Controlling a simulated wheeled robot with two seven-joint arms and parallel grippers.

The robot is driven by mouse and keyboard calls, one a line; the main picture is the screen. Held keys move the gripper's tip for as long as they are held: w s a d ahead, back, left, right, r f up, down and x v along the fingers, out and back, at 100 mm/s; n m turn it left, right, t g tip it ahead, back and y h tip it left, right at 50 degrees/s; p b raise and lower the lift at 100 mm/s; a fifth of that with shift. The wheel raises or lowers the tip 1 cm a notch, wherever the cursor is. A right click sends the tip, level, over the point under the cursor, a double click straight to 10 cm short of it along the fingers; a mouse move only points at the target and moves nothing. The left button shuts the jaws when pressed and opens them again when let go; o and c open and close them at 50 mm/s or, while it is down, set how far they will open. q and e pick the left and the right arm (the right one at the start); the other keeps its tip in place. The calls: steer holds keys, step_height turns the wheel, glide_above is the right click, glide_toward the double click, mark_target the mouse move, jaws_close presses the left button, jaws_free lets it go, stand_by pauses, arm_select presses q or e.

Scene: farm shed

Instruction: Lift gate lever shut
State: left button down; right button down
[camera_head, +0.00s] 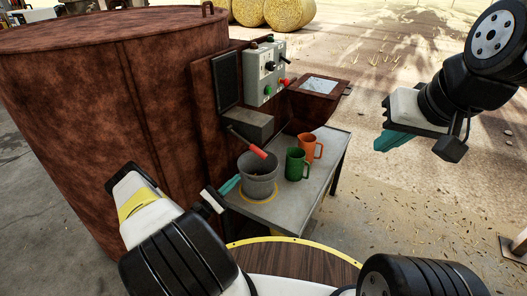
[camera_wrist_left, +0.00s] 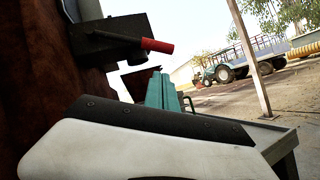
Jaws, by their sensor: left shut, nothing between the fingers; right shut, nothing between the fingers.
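The gate lever (camera_head: 250,147) has a red grip and slopes down to the right from a dark grey outlet box (camera_head: 250,126) on the rusty tank. In the left wrist view the red lever grip (camera_wrist_left: 157,46) sticks out to the right of the box, above my fingers. My left gripper (camera_head: 228,188) is shut and empty, below and left of the lever and apart from it. Its teal fingers also show in the left wrist view (camera_wrist_left: 163,92). My right gripper (camera_head: 392,140) is shut and empty, off to the right over open ground.
A grey pail (camera_head: 259,187) stands below the lever on a metal table (camera_head: 286,206). A green mug (camera_head: 296,165) and an orange mug (camera_head: 308,149) stand beside it. A control box (camera_head: 265,72) and a rusty hopper (camera_head: 318,97) are behind. The big tank (camera_head: 110,90) fills the left.

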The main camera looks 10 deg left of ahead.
mark_target(249, 144)
arm_select(q)
steer(key=f+t+y, duration=0.1)
steer(key=n, duration=0.1)
steer(key=s+f+n+t+y, duration=0.1)
steer(key=shift+s+a+f+t+y, duration=0.1)
steer(key=shift+a+f+t+y, duration=0.2)
steer(key=shift+a+f, duration=0.05)
steer(key=s+r+x, duration=0.2)
steer(key=x, duration=1)
steer(key=shift+w+d+r, duration=0.3)
steer(key=shift+w+d, duration=0.05)
steer(key=shift+d, duration=0.1)
steer(key=shift+d+r+n, duration=0.1)
steer(key=shift+n, duration=0.2)
